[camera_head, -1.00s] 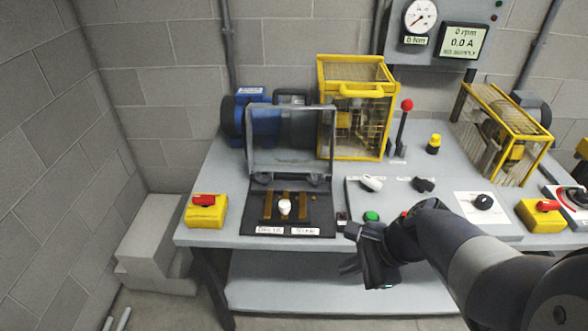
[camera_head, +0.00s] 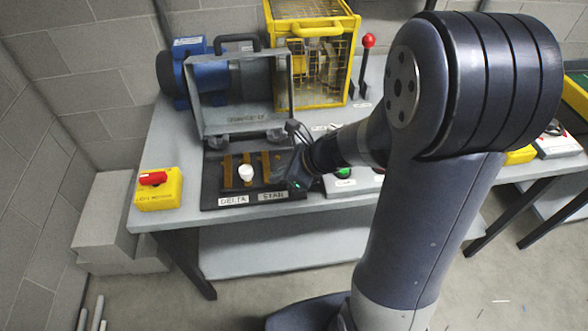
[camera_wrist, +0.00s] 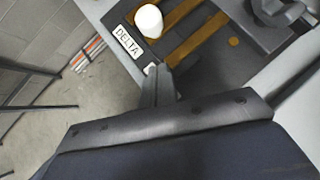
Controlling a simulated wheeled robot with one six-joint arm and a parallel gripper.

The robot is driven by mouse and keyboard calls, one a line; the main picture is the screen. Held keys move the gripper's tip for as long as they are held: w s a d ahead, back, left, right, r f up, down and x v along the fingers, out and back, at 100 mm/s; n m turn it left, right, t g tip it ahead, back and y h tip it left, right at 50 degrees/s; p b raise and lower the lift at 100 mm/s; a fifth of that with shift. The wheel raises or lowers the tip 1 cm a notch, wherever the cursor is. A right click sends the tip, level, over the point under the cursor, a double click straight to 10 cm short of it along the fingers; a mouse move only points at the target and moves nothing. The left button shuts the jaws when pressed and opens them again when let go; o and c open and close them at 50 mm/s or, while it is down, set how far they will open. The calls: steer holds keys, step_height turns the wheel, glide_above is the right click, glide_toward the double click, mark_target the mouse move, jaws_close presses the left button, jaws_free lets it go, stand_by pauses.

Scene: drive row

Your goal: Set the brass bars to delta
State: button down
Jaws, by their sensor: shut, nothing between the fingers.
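The brass bars (camera_head: 264,160) lie side by side, upright in the picture, on the dark terminal board (camera_head: 210,192) at the bench's front. They also show in the wrist view (camera_wrist: 200,38). A white knob (camera_head: 246,172) stands at the front of the bars; the wrist view shows it (camera_wrist: 149,21) beside the DELTA label (camera_wrist: 127,42). In the head view the DELTA label (camera_head: 233,200) is left of the STAR label (camera_head: 272,196). My gripper (camera_head: 297,184) is at the board's right edge, apart from the knob. In the wrist view its fingers (camera_wrist: 157,72) are shut and empty.
A yellow guard cage (camera_head: 312,50) and red-topped lever (camera_head: 369,42) are behind right. A yellow box with red switch (camera_head: 158,190) is at left; a green button (camera_head: 343,172) is right of my gripper.

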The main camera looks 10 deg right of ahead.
mark_target(248, 175)
steer(key=shift+w+a+f+p, duration=0.1)
steer(key=shift+w+a, duration=0.25)
steer(key=shift+a, duration=0.25)
steer(key=shift+w+a+p, duration=0.15)
steer(key=shift+w+a, duration=0.15)
steer(key=shift+a, duration=0.35)
steer(key=shift+w+a+f+p, duration=0.1)
steer(key=shift+w+a, duration=0.25)
steer(key=shift+a, duration=0.25)
steer(key=shift+a, duration=0.1)
steer(key=shift+a+r, duration=0.1)
steer(key=shift+a, duration=0.9)
